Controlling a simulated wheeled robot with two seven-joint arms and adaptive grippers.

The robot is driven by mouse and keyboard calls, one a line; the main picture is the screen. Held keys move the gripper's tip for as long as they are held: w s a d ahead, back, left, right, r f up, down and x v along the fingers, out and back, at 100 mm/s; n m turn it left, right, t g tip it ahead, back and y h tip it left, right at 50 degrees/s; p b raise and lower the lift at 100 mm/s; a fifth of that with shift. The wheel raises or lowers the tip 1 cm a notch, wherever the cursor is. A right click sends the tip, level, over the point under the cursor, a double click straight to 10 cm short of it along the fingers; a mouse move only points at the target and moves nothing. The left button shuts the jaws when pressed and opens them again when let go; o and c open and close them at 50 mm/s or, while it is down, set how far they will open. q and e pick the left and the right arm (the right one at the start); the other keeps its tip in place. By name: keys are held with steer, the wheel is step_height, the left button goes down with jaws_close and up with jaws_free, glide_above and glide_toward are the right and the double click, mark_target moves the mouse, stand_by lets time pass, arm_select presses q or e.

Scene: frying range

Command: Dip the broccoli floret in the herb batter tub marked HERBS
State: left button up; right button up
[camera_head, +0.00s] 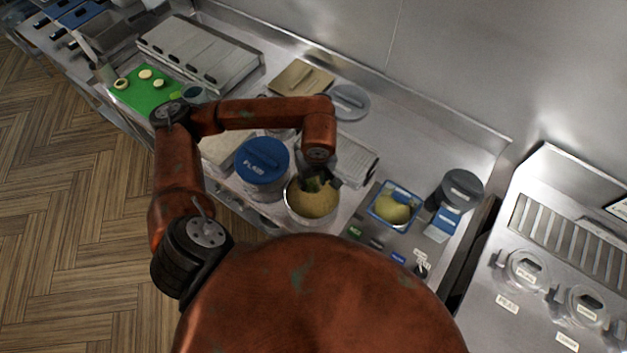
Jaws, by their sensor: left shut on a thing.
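My left gripper (320,183) reaches down over the round metal tub of yellowish batter (312,206). It is shut on a dark green piece, the broccoli floret (312,185), which is partly hidden by the fingers. The floret is at the far side of the tub's opening, at or just above the batter; I cannot tell whether it touches. No HERBS marking can be read on this tub from here. My right gripper is not in view.
A blue-lidded tub (262,160) stands close left of the batter tub. A blue-rimmed square container (396,205) and a dark-lidded container (461,188) stand to the right. A green board (142,95) with pale slices lies far left. Fryers (560,270) stand at right.

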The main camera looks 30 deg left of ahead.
mark_target(312, 182)
arm_select(q)
steer(key=shift+r, duration=1.55)
